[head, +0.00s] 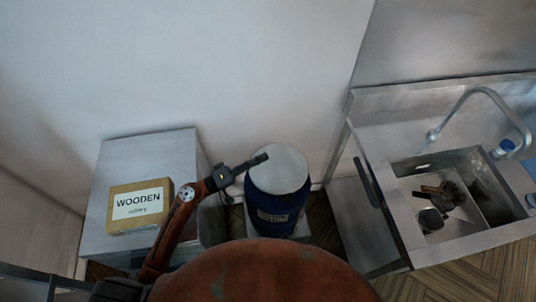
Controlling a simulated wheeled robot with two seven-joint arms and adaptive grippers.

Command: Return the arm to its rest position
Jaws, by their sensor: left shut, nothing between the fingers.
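My left arm reaches up from the bottom left in the head view. Its gripper (254,162) is shut and empty, with its tip just at the left edge of the white lid of a blue barrel (280,209), seen from above. I cannot tell whether the tip touches the lid. My right gripper is not in view.
A box marked WOODEN (139,207) sits on a grey cabinet (150,152) left of my arm. At right is a steel sink (472,232) with a curved tap (489,92) and dark items inside. White walls close off the back.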

